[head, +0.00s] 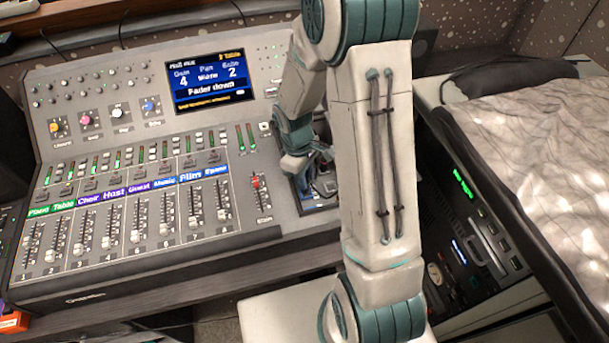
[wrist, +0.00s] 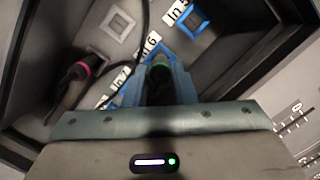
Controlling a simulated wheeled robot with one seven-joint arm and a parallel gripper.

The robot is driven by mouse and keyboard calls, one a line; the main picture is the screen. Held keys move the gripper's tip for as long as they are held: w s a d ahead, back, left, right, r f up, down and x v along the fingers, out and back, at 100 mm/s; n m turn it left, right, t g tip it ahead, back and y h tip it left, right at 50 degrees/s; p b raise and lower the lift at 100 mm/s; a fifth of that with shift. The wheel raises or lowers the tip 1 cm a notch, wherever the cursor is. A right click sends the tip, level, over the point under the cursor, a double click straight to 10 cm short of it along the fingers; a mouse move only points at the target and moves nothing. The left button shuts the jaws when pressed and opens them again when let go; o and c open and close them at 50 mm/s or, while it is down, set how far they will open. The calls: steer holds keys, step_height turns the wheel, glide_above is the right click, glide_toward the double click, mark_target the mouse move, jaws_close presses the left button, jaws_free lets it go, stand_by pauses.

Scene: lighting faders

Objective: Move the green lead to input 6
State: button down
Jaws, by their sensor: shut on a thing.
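In the wrist view, my gripper (wrist: 160,72) is shut on the green-ringed plug of the green lead (wrist: 158,68). A dark cable passes up from near the plug. The plug's tip is hidden, so I cannot tell whether it is in a socket. The "In 6" label (wrist: 148,44) is just beyond the fingers, with part of a blue socket frame (wrist: 186,30) to its right. In the head view, my gripper (head: 300,168) is over the recessed input panel (head: 318,204) at the mixer's right side; the plug cannot be made out there.
In the wrist view, a pink-ringed plug (wrist: 84,67) lies to the left, near an empty pale-framed socket (wrist: 117,24). Labels "In 5" (wrist: 177,11) and "In 7" (wrist: 118,80) flank "In 6". Recess walls are close. The mixer (head: 110,270) has faders and a screen (head: 210,82).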

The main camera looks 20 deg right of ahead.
steer(key=shift+s+f+b, duration=0.15)
steer(key=shift+f+b, duration=0.85)
steer(key=shift+f, duration=0.05)
stand_by(3.5)
steer(key=c, duration=1.1)
jaws_free()
steer(key=shift+w+a+r, duration=0.25)
steer(key=shift+w+r, duration=0.05)
steer(key=shift+r, duration=2.05)
steer(key=shift+w+a+r, duration=0.25)
steer(key=shift+r, duration=2.05)
steer(key=shift+w+a+r, duration=0.25)
steer(key=shift+w+r, duration=0.05)
steer(key=shift+r, duration=2.05)
